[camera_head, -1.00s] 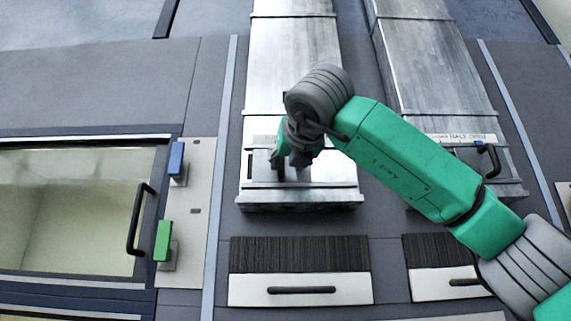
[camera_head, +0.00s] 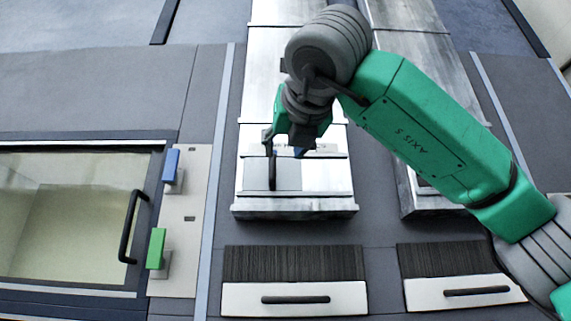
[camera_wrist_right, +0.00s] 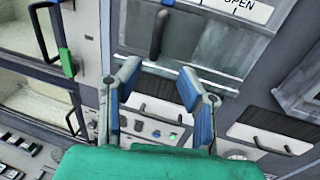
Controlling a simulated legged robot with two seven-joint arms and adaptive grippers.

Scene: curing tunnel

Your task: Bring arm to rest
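My right arm (camera_head: 425,130), green with grey joints, reaches in from the lower right of the head view. Its gripper (camera_head: 284,146) hangs in front of the middle metal duct (camera_head: 290,70), just above a dark upright handle (camera_head: 272,172) on the duct's lower front. In the right wrist view the gripper (camera_wrist_right: 158,85) is open, its two blue-padded fingers wide apart with nothing between them. The dark handle (camera_wrist_right: 158,33) shows beyond the fingertips, apart from them. My left gripper is not in view.
A glass-fronted door (camera_head: 70,215) with a dark handle (camera_head: 130,227) stands at left. Beside it are a blue switch (camera_head: 170,165) and a green switch (camera_head: 155,248). Below the duct is a white drawer front (camera_head: 295,299). A second duct (camera_head: 425,195) is partly behind my arm.

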